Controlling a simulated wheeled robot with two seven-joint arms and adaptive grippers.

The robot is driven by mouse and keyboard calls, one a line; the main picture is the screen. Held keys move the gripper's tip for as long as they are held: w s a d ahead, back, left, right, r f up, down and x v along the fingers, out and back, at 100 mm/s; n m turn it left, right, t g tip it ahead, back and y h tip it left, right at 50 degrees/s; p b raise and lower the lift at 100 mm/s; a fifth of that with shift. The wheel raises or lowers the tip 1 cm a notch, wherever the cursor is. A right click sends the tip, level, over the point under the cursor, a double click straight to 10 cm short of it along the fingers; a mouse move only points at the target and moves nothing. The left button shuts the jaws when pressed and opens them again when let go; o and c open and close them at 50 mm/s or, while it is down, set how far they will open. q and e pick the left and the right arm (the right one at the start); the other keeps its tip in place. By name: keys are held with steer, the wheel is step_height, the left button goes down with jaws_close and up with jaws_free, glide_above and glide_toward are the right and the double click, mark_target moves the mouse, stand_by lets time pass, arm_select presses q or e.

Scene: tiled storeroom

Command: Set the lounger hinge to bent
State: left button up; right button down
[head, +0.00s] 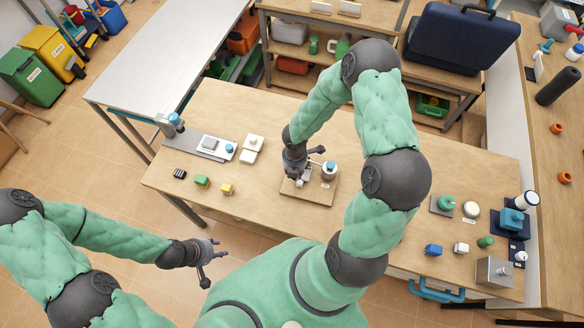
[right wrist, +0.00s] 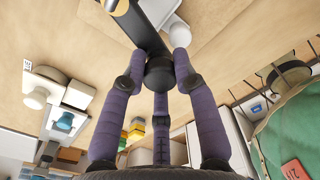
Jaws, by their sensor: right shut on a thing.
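The fixture that I take for the lounger hinge stands on a small wooden board (head: 322,198) at the middle of the workbench. A white part with a blue top (head: 330,168) stands at the board's right side. My right gripper (head: 299,177) is over the board and hides much of the fixture. In the right wrist view its purple fingers close around a dark round end (right wrist: 158,74) of a dark bar (right wrist: 143,27). A grey plate and a white cylinder (right wrist: 177,33) are beside the bar. The hinge's angle is unclear. My left gripper (head: 207,254) is open and empty, off the bench's front edge.
The workbench (head: 250,115) holds a grey-plated device (head: 210,145) and small coloured blocks (head: 202,181) at left. Jars, blocks and a metal box (head: 494,272) crowd its right end. A dark blue case (head: 460,38) sits on the shelf behind. Bench between these is clear.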

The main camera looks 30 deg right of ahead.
steer(key=shift+s+d+n, duration=0.1)
steer(key=shift+s+n, duration=0.15)
steer(key=shift+n, duration=0.25)
steer(key=c, duration=0.9)
jaws_free()
steer(key=shift+c, duration=0.2)
step_height(320, 180, up, 12)
